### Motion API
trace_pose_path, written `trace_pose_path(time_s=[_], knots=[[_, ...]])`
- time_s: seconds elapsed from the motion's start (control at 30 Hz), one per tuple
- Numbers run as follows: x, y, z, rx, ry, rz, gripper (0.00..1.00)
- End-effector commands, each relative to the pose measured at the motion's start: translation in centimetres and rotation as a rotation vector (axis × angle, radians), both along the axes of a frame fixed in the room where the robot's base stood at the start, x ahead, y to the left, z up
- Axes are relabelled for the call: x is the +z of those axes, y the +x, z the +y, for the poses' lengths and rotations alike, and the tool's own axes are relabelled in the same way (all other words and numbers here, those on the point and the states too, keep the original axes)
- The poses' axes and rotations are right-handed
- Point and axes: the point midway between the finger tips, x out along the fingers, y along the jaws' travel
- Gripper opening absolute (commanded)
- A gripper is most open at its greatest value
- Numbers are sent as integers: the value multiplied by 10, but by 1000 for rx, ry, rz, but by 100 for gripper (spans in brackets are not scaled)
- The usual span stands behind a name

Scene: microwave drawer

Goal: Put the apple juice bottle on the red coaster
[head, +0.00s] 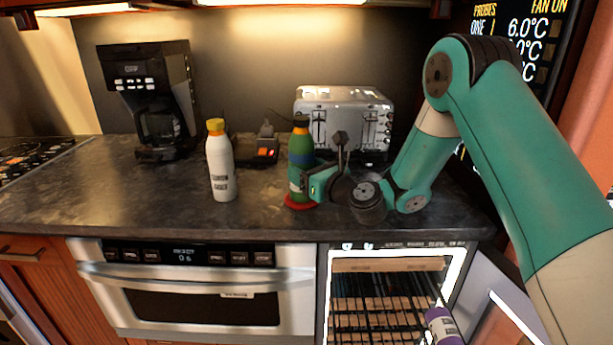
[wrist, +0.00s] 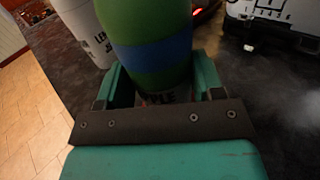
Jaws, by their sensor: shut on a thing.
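The apple juice bottle (head: 300,148) is green with a blue band and stands upright at the front right of the counter. My gripper (head: 308,182) is shut around its lower part from the right. In the wrist view the bottle (wrist: 150,60) sits between the fingers, with the letters "PLE" partly showing on its label. The red coaster (head: 291,206) shows at the foot of the bottle, mostly hidden by it and the gripper. The bottle's base appears to be over the coaster; I cannot tell for sure whether it touches.
A white bottle with a yellow cap (head: 221,165) stands to the left. Behind are a silver toaster (head: 343,112), a small dark object with a red-orange part (head: 264,150) and a black coffee maker (head: 150,95). Below, an open lit cooler (head: 385,265) has a purple bottle (head: 441,327) near it.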

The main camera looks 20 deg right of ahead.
Motion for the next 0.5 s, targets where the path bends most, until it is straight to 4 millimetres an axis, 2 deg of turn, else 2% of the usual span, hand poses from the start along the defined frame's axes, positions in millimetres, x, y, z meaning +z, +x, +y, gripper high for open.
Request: trace_pose_path(time_s=[0.2, 0.23, 0.3, 0.33, 0.5], knots=[[1, 0, 0, 0, 0, -3, 23], [0, 0, 0, 0, -1, 0, 68], [0, 0, 0, 0, -1, 0, 84], [0, 0, 0, 0, -1, 0, 87], [0, 0, 0, 0, -1, -1, 87]])
